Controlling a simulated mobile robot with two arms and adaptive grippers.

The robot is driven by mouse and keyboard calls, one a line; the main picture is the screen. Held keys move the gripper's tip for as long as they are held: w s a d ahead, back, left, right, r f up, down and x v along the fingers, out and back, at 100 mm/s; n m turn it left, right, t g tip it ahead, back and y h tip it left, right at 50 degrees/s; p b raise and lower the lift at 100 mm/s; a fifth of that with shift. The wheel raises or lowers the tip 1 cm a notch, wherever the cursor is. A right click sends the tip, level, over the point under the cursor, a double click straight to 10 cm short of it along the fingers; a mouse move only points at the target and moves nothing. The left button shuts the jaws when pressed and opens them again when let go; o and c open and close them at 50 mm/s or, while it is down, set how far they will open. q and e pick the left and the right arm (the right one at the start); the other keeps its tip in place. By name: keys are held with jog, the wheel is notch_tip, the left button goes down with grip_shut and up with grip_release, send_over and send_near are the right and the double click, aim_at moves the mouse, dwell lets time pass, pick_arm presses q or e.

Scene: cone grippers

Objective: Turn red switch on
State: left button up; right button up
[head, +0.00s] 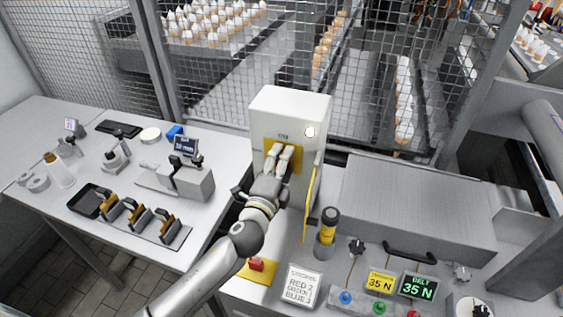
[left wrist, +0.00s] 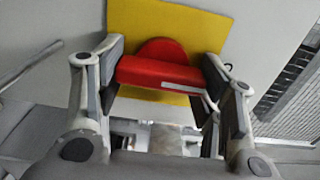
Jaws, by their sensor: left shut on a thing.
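The red switch (left wrist: 160,72) is a red bar handle on a round red hub, in front of a yellow plate (left wrist: 218,28). In the left wrist view the bar lies nearly level, tilted slightly down to the right. My left gripper (head: 283,158) reaches the yellow plate (head: 269,160) on the face of the white box (head: 290,107). Its fingers are on either side of the red bar and shut on its ends. In the head view my fingers hide the switch. My right gripper is not in view.
A yellow-edged open door (head: 311,195) stands right of the box. In front are a black-and-yellow beacon (head: 328,226), a red piece on a yellow base (head: 256,265), a printed card (head: 301,287) and small displays (head: 417,287). A wire fence (head: 225,75) is behind.

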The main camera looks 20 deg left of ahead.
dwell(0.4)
pick_arm(q)
jog(key=o, duration=1)
jog(key=s, duration=1.2)
jog(key=shift+a, duration=0.2)
